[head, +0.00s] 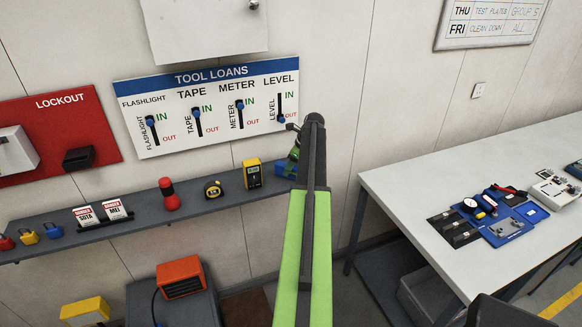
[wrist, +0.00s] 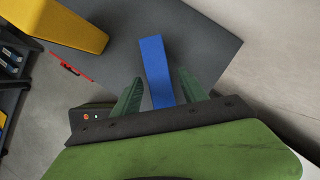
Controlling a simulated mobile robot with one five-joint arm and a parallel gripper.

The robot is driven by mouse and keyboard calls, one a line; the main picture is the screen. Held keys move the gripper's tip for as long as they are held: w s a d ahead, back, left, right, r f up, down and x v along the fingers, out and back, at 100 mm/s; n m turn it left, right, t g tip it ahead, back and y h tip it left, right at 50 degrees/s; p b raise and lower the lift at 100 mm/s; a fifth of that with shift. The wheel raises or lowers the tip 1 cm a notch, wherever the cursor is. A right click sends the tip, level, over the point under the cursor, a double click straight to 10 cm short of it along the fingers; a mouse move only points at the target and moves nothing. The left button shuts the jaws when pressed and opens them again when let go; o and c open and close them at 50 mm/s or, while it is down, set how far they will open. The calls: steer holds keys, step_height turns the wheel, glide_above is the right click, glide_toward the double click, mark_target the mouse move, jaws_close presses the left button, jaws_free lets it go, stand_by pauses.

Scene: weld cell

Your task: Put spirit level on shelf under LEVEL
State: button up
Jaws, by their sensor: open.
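The blue spirit level (head: 285,168) is at the right end of the grey wall shelf (head: 110,227), below the LEVEL label (head: 279,79), partly hidden by my arm. In the wrist view the spirit level (wrist: 155,62) is a blue bar with its near end between the two green fingers. It appears to lie on the grey shelf top (wrist: 205,48). My gripper (head: 293,160) is open around it, with a gap visible beside the fingers (wrist: 160,92). The LEVEL slider's blue knob (head: 281,119) is low, by OUT.
A yellow meter (head: 253,173) stands just left of the spirit level. A tape measure (head: 213,189) and red flashlight (head: 169,194) are further left. The tool loans board (head: 215,143) is above. A white bench (head: 400,190) with tools stands at right.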

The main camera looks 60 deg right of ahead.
steer(key=p+v, duration=1)
steer(key=v, duration=0.1)
steer(key=shift+s+r, duration=0.2)
steer(key=shift+r, duration=0.15)
steer(key=w+a+n+g, duration=0.1)
steer(key=w+a+n, duration=0.45)
steer(key=a, duration=0.55)
steer(key=w+a+f+n+g+y, duration=0.1)
steer(key=w+a+n, duration=0.4)
steer(key=a, duration=0.6)
steer(key=w+a+n, duration=0.4)
steer(key=w+a, duration=0.2)
steer(key=a, duration=0.5)
steer(key=s+a+n+g, duration=0.1)
steer(key=s+a+n, duration=0.1)
steer(key=a+n, duration=0.8)
steer(key=s+a+n+g+h, duration=0.1)
steer(key=a+n, duration=0.8)
steer(key=a, duration=1.8)
steer(key=shift+s+f+n+h, duration=0.35)
steer(key=shift+s+f, duration=0.1)
steer(key=shift+s, duration=0.2)
